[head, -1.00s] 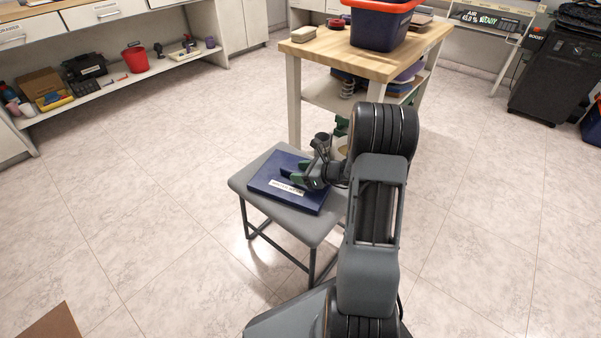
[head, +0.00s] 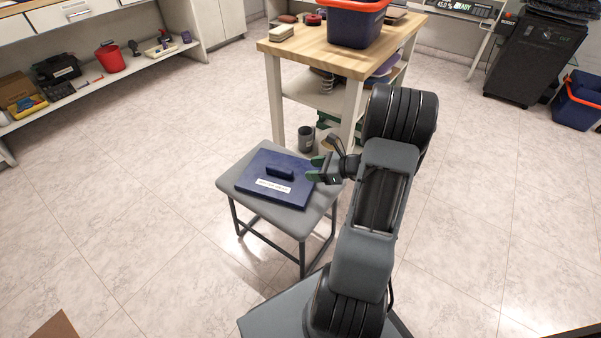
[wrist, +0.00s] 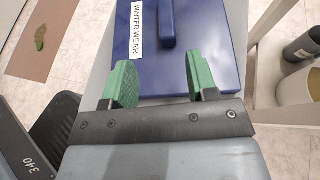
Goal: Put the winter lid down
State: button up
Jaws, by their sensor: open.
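The winter lid (head: 262,185) is a dark blue square board with a raised bar handle and a white label. It lies flat on the grey stool (head: 290,219) in the head view. In the wrist view the lid (wrist: 205,75) shows its label reading "WINTER WEAR" and part of its handle. My gripper (head: 316,170) is at the right edge of the lid, apart from the handle. In the wrist view its two green fingers (wrist: 158,82) are spread with nothing held between them.
A wooden-topped workbench (head: 318,50) stands behind the stool, with an orange-rimmed blue bin (head: 356,28) on it. A dark grey cup (head: 306,139) is on the floor by the bench leg. A dark cabinet (head: 535,58) stands at back right.

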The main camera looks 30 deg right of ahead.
jog(key=s+a+r+n+g+h, duration=0.1)
jog(key=s+a+r+n+g, duration=0.25)
jog(key=a+n, duration=0.35)
jog(key=s+a+r+n+g, duration=0.2)
jog(key=a+r+n+g, duration=0.1)
jog(key=a+n+g, duration=0.3)
jog(key=s+a+r+n+t+h, duration=0.2)
jog(key=s+a+r+n+h, duration=0.3)
jog(key=n, duration=0.9)
jog(key=s+h, duration=0.2)
jog(key=shift+s+r+n+h, duration=0.25)
jog(key=shift+r+n+h, duration=0.05)
jog(key=shift+r+h, duration=0.1)
jog(key=shift+a, duration=0.1)
